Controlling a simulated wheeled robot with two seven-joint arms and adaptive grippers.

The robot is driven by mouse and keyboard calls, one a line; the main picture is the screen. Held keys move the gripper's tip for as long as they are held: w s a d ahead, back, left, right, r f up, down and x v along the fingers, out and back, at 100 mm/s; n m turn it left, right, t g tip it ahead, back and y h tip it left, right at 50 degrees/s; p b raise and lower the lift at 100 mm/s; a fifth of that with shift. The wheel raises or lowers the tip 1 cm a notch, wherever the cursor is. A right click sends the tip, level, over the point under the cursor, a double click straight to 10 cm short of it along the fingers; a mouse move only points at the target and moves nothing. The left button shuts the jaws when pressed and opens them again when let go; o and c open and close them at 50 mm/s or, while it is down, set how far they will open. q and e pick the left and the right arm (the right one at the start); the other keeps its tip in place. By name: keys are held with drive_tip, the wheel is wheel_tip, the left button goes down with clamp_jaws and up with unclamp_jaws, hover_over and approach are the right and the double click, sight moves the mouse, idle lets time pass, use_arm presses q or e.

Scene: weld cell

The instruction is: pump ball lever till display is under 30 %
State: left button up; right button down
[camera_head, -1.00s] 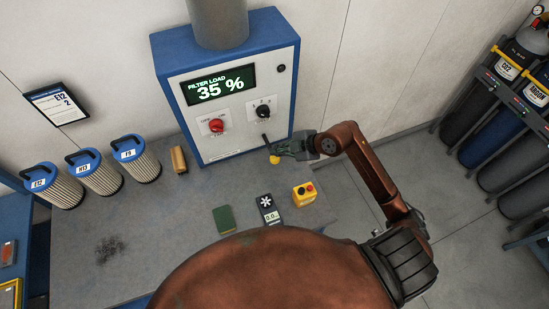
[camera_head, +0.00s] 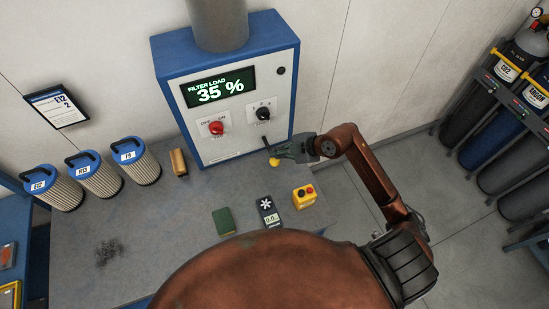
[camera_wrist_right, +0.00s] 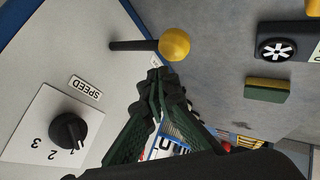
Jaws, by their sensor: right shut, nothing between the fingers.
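The filter unit (camera_head: 232,150) is a white box with blue edges, and its green display (camera_head: 217,87) reads "FILTER LOAD 35 %". A black lever (camera_wrist_right: 130,45) with a yellow ball (camera_head: 275,161) sticks out from the front panel, low on the right. The ball also shows in the right wrist view (camera_wrist_right: 174,44). My right gripper (camera_head: 273,152) is shut and empty beside the lever. In the right wrist view its fingertips (camera_wrist_right: 165,82) meet just below the ball; I cannot tell whether they touch it. My left gripper is not in view.
A red knob (camera_head: 216,128) and a black speed knob (camera_head: 263,113) sit on the panel above the lever. On the bench are several filter cartridges (camera_head: 143,168), a green sponge (camera_head: 224,221), a meter (camera_head: 268,213) and a yellow button box (camera_head: 304,197). Gas cylinders (camera_head: 485,135) stand right.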

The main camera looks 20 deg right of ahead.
sight(278, 161)
idle(0.4)
drive_tip(key=shift+f, duration=0.4)
drive_tip(key=shift+f+b, duration=0.8)
drive_tip(key=shift+f, duration=1.5)
idle(1.9)
idle(0.5)
drive_tip(key=shift+r+p, duration=2.7)
drive_tip(key=shift+p, duration=0.15)
wheel_tip(278, 161, up, 5)
drive_tip(key=p, duration=0.5)
drive_tip(key=shift+r, duration=0.1)
